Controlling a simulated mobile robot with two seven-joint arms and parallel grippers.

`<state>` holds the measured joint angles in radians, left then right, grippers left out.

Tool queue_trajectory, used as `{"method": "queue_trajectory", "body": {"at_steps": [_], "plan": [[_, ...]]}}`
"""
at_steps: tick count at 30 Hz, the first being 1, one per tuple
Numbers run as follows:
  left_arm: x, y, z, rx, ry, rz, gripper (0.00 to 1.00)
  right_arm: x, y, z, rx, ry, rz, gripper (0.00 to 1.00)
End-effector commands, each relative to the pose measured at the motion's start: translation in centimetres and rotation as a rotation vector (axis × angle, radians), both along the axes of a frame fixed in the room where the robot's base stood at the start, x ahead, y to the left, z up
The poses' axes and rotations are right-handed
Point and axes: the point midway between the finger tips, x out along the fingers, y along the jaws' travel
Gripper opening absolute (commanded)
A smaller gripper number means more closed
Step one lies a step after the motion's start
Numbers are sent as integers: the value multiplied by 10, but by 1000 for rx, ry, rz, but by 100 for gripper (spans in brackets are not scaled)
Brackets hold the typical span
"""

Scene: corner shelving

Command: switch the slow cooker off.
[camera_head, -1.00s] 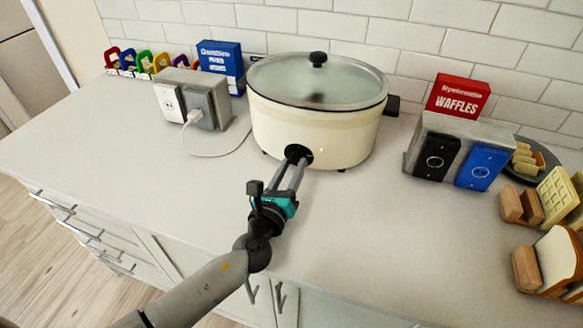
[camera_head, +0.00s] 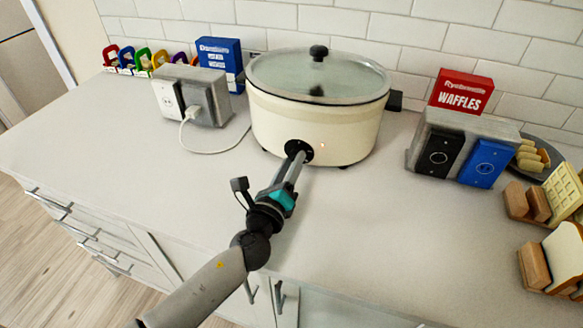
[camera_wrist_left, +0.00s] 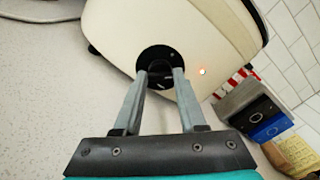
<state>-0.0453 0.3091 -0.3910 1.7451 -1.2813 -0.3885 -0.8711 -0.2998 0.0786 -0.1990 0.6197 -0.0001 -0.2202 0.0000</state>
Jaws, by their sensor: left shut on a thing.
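The cream slow cooker (camera_head: 345,128) stands on the counter with its glass lid (camera_head: 345,78) on. Its black round dial (camera_head: 308,147) is low on the front. A small orange-red light (camera_head: 322,145) glows right of the dial; the light also shows in the left wrist view (camera_wrist_left: 202,71). My left gripper (camera_head: 297,158) is shut on the dial's knob (camera_wrist_left: 160,72), with one finger on each side. The fingers partly hide the knob, so I cannot read its setting. My right gripper is not in view.
A plugged-in outlet box (camera_head: 190,95) with a white cord (camera_head: 212,153) stands left. A toaster-like box (camera_head: 438,154) with black and blue fronts, a red waffles box (camera_head: 461,92) and bread pieces (camera_head: 565,250) are right. The counter's front (camera_head: 370,225) is clear.

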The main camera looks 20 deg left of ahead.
Motion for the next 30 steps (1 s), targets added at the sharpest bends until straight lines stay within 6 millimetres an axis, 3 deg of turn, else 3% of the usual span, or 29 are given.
{"method": "queue_trajectory", "body": {"at_steps": [18, 30], "plan": [[0, 1, -2, -577, 20, 1, 0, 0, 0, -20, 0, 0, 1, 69], [0, 0, -2, -807, 28, 0, 0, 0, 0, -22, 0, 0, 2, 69]]}}
